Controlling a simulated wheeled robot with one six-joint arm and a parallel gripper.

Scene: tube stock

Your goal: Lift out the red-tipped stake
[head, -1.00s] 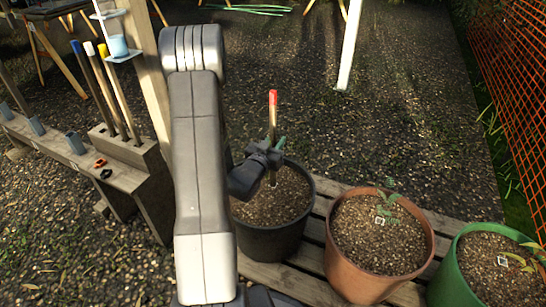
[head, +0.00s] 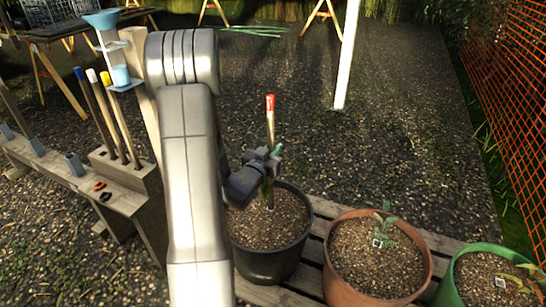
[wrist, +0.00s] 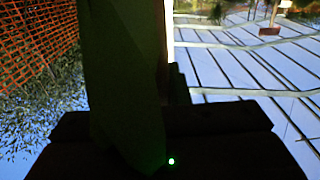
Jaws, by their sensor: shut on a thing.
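The red-tipped stake (head: 270,130) is upright over the black pot (head: 262,262) at the picture's middle, its red end up. My gripper (head: 266,163) is shut around the stake's shaft, above the soil. A short length of stake shows below the jaws, against the soil; I cannot tell whether its lower end touches it. Green leaves show close beside the jaws. In the wrist view a large dark green leaf-like shape (wrist: 122,80) covers much of the middle and hides the grip.
A terracotta pot (head: 337,275) and a green pot (head: 450,282) with seedlings stand right of the black pot on wooden slats. At left a wooden rack (head: 150,185) holds several stakes. A white post (head: 348,60) stands behind. Orange mesh fencing (head: 510,110) lines the right.

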